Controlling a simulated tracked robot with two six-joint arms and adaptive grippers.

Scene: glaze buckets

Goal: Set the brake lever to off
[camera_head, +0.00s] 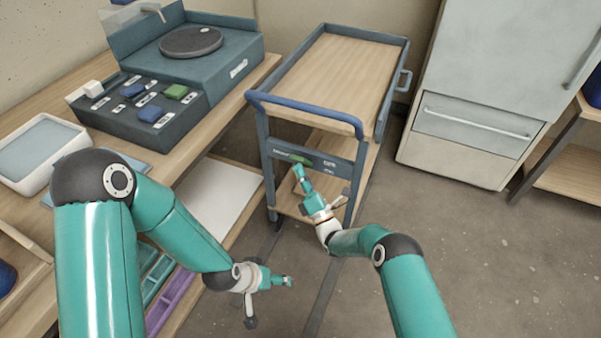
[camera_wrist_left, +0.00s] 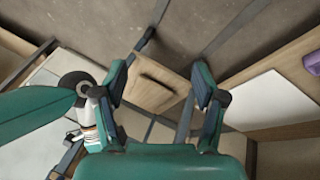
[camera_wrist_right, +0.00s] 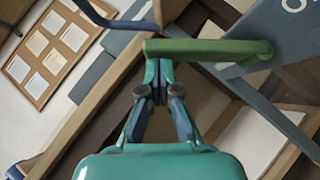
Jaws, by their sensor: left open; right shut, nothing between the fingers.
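The green brake lever (camera_head: 300,159) lies along the dark front panel of the blue cart (camera_head: 352,128), below its push handle. In the right wrist view the lever (camera_wrist_right: 215,48) stretches from the fingertips across to the panel (camera_wrist_right: 285,35). My right gripper (camera_head: 299,171) is shut with nothing between its fingers. Its tips (camera_wrist_right: 158,66) are right against or just beside the lever's left end; I cannot tell whether they touch. My left gripper (camera_head: 288,281) is open and empty, low in front of the cart, as the left wrist view (camera_wrist_left: 160,80) also shows.
A wooden workbench (camera_head: 50,108) with a button panel (camera_head: 125,125) and turntable (camera_head: 190,42) stands at the left. A grey cabinet (camera_head: 480,90) stands right of the cart. The floor (camera_head: 480,250) at the right is clear.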

